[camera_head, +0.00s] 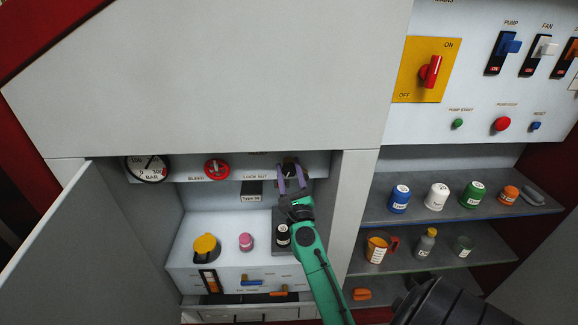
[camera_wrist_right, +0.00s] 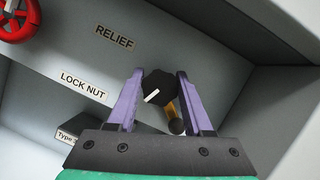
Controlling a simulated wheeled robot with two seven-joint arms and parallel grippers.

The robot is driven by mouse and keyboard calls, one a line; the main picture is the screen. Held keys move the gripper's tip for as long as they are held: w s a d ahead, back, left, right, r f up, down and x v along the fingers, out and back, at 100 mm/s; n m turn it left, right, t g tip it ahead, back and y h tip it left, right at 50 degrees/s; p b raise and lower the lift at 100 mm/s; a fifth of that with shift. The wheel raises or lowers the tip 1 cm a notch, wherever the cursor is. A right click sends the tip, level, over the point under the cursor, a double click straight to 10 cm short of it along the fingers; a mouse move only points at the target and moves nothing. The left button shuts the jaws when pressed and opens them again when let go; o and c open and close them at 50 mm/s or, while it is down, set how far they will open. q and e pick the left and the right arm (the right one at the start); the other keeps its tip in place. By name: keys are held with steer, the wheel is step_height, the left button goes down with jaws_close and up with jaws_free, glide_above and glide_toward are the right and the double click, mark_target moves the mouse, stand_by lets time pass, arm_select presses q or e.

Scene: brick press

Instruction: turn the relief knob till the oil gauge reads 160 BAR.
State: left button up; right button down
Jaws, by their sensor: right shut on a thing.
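The relief knob (camera_wrist_right: 160,88) is black with a white mark, under the RELIEF label in the right wrist view. In the head view it (camera_head: 290,164) sits at the right end of the strip inside the open cabinet. My right gripper (camera_head: 291,180) has its two purple fingers on either side of the knob, shut on it. The same gripper (camera_wrist_right: 157,78) shows in the wrist view. The oil gauge (camera_head: 148,169) is a round white dial marked BAR at the strip's left end. Its black needle is too small to read exactly. My left gripper is not in view.
A red bleed wheel (camera_head: 216,169) sits left of the knob. Cabinet walls stand close on the right. An open door (camera_head: 45,235) is at left. Shelves with jars (camera_head: 437,196) stand at right.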

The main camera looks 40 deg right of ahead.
steer(key=n, duration=0.1)
steer(key=n+y+p, duration=0.1)
steer(key=shift+r+n, duration=0.25)
steer(key=shift+n, duration=0.05)
steer(key=n+y+p, duration=0.1)
steer(key=n+p, duration=0.3)
steer(key=p, duration=0.1)
steer(key=n+g+y+p, duration=0.1)
steer(key=n+y+p, duration=0.1)
steer(key=n+p, duration=0.3)
steer(key=n+g+y+p, duration=0.1)
steer(key=n+p, duration=0.4)
steer(key=shift+w+y, duration=0.1)
steer(key=shift+y, duration=0.3)
steer(key=shift+f+n+g+p, duration=0.25)
steer(key=shift+n+g+p, duration=0.45)
steer(key=shift+n+p, duration=0.65)
steer(key=shift+m, duration=0.25)
steer(key=shift+c, duration=2.4)
jaws_free()
steer(key=shift+o, duration=0.9)
steer(key=shift+d+f, duration=0.1)
steer(key=shift+f, duration=0.05)
